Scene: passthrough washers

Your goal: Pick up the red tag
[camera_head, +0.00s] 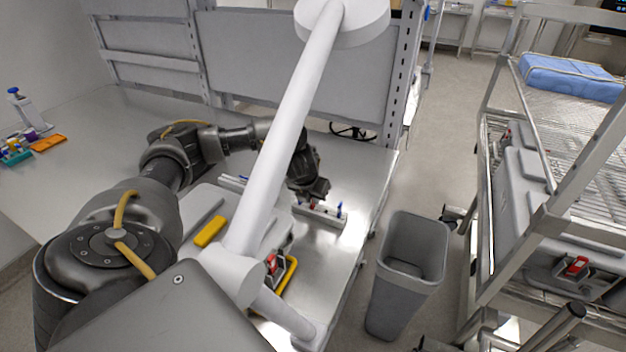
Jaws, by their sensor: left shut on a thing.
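My left gripper (316,192) is over the right part of the steel bench, pointing down at a low pale rack (318,213). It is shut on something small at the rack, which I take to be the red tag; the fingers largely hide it. A small patch of red shows just below the fingertips, too small to make out its shape. A blue piece (339,210) stands upright at the rack's right end. My right gripper is not in view.
A white jointed arm with a round head (285,140) crosses the bench in front of my left arm. A yellow block (209,232) and a red-and-grey item (272,263) lie nearer. A grey bin (412,265) and wire cart (560,190) stand right of the bench.

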